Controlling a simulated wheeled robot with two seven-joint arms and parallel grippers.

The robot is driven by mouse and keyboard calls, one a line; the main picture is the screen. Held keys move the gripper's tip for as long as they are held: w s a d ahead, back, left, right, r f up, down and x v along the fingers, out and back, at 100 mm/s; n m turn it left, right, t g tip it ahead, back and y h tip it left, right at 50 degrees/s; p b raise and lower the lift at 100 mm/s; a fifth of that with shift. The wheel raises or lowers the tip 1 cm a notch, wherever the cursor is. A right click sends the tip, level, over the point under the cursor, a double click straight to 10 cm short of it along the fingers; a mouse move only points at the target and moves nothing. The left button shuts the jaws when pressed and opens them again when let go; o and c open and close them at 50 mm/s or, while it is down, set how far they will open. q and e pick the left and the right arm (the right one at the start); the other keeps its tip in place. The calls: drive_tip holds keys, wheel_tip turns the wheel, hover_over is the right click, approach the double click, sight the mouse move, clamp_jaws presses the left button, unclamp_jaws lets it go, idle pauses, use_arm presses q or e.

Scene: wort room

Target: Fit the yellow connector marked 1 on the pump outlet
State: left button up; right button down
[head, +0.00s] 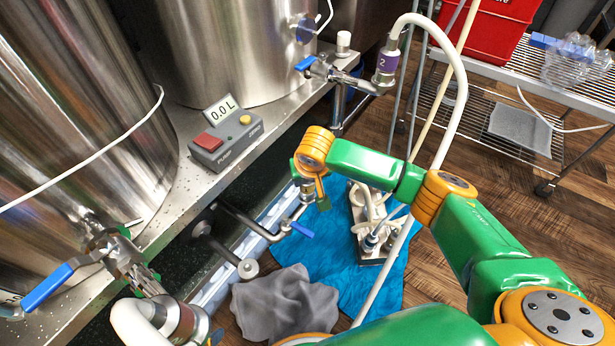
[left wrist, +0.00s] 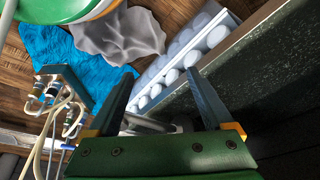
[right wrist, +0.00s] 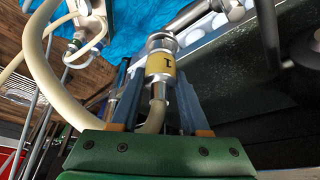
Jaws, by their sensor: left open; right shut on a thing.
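The yellow connector marked 1 (right wrist: 162,65) is between the fingers of my right gripper (right wrist: 153,72), which is shut on it. A pale hose (right wrist: 155,118) bends away below it. The connector's collar is close to a metal pipe (right wrist: 190,16); I cannot tell whether they are joined. In the head view my right gripper (head: 306,184) is over the upright end of the low pipe with a blue-handled valve (head: 280,232), apparently the pump outlet; the arm partly hides the connector. My left gripper (left wrist: 158,75) is open and empty in the left wrist view.
A purple connector marked 2 (head: 386,62) hangs behind. A blue cloth (head: 335,250), a grey cloth (head: 285,303) and a hose manifold (head: 376,240) lie in front. A wire cart (head: 500,115) stands right.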

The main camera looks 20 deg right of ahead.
drive_tip(key=shift+f, duration=0.3)
drive_tip(key=shift+c, duration=1.5)
unclamp_jaws()
